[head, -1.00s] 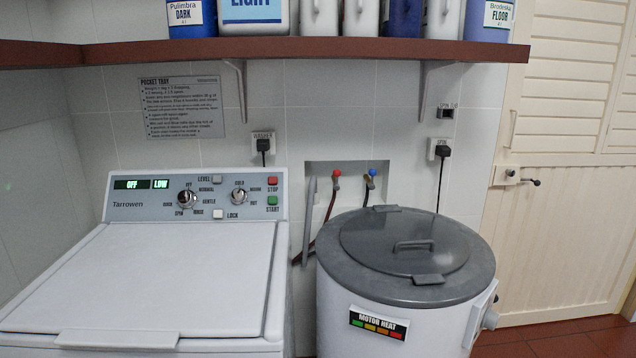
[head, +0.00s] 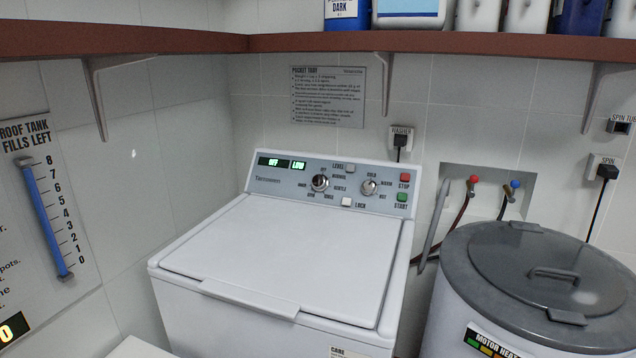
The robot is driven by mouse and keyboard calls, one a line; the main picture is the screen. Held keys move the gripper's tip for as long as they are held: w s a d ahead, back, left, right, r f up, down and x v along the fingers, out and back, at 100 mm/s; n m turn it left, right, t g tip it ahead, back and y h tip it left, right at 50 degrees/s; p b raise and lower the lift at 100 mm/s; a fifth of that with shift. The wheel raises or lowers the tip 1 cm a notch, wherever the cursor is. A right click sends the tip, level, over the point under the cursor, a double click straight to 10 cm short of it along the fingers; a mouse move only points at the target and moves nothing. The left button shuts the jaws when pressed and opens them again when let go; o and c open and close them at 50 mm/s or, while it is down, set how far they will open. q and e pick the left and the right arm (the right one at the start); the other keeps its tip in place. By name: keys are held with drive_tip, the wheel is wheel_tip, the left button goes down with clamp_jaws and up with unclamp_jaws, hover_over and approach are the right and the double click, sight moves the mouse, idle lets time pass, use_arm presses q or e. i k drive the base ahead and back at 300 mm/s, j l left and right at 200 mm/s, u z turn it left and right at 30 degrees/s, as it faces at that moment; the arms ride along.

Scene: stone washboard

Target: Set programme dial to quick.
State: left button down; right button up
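The programme dial (head: 320,183) is the left of two round knobs on the washer's sloped control panel (head: 262,184). Small labels ring it, too small here to read surely. The display (head: 281,163) to its upper left reads OFF and LOW. The temperature dial (head: 369,187), marked COLD, sits to its right. Beside it are a red STOP button (head: 405,177) and a green START button (head: 402,197). The white washer lid (head: 280,257) is shut. Neither of my grippers is in view.
A grey-lidded spin tub (head: 540,275) stands right of the washer. A brown shelf (head: 440,45) with bottles runs above. A roof tank gauge (head: 46,218) is on the left wall. The air before the panel is clear.

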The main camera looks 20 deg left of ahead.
sight(320, 182)
drive_tip(key=i+z, duration=0.15)
drive_tip(key=j+z, duration=0.35)
drive_tip(key=j, duration=0.2)
drive_tip(key=i+j+z, duration=0.1)
drive_tip(key=j+z, duration=0.25)
drive_tip(key=j, duration=0.2)
